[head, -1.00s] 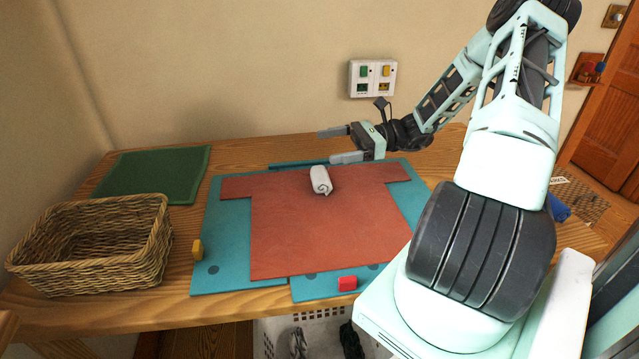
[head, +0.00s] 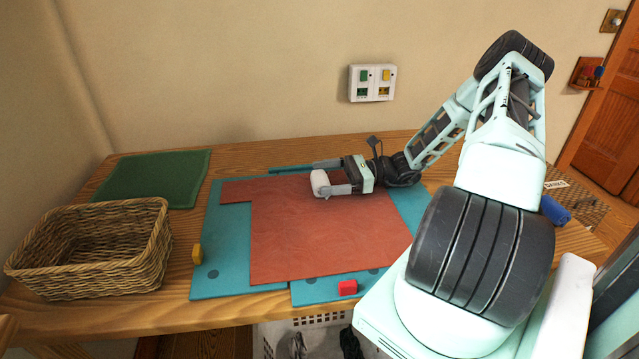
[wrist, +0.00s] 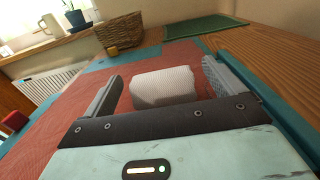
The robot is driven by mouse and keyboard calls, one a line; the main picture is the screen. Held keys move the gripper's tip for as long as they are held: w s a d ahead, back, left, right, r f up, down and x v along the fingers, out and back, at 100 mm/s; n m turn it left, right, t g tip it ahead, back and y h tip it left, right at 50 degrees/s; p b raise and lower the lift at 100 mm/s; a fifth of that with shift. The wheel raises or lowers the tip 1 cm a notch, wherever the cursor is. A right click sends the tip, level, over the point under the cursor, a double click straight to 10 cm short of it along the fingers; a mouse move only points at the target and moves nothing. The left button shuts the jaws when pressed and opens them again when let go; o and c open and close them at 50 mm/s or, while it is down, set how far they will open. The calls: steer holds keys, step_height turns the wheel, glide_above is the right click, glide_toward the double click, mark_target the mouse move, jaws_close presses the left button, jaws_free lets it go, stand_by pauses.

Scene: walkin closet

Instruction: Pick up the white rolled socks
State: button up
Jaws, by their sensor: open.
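The white rolled socks (head: 319,183) lie on the red shirt-shaped cloth (head: 310,235) near its far side. My gripper (head: 322,178) is low over the cloth, pointing left, with its fingers on the far and near sides of the socks. In the wrist view the socks (wrist: 163,86) sit between the two open fingers, with cloth showing on both sides of them. The near finger hides part of the socks in the head view.
The red cloth lies on a teal board (head: 222,270) on the wooden table. A wicker basket (head: 95,275) and a green mat (head: 150,178) are at left. A yellow block (head: 197,254) and a red block (head: 347,287) sit near the board's edges. The wall (head: 240,80) is behind.

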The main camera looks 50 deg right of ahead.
mark_target(312, 178)
steer(key=shift+x, duration=1.95)
steer(key=c, duration=1)
steer(key=shift+c, duration=0.2)
